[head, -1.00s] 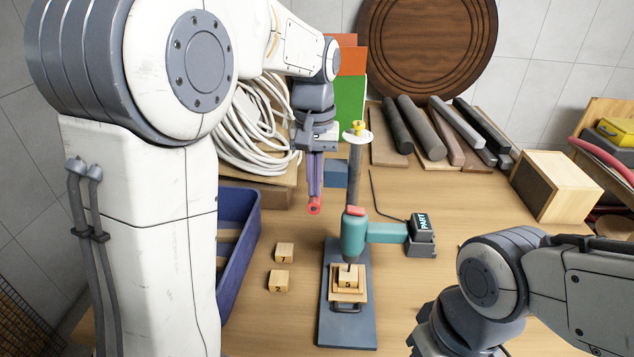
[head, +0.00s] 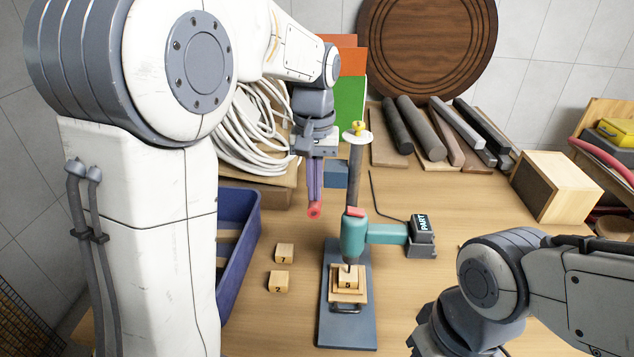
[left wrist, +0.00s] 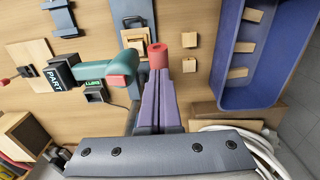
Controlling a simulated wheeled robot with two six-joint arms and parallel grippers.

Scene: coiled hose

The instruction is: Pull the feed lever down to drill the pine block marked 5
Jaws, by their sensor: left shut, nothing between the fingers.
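The teal drill press (head: 355,238) stands on a grey base (head: 348,335), with its drill above the pine block marked 5 (head: 347,282). The block sits in a wooden holder on the base. A red cylindrical knob (head: 314,210), apparently the feed lever's end, is left of the drill head; the lever's shaft is mostly hidden. My left gripper (head: 315,196) has its purple fingers shut and empty, tips at the knob. In the left wrist view the knob (left wrist: 158,56) lies right at the fingertips (left wrist: 160,80); contact is hard to tell. My right gripper's fingers are out of frame.
Blocks marked 7 (head: 284,252) and 2 (head: 279,282) lie left of the base. A blue bin (head: 236,250) is farther left, with a coiled white hose (head: 245,130) behind it. A black PART box (head: 421,230) is right of the drill head.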

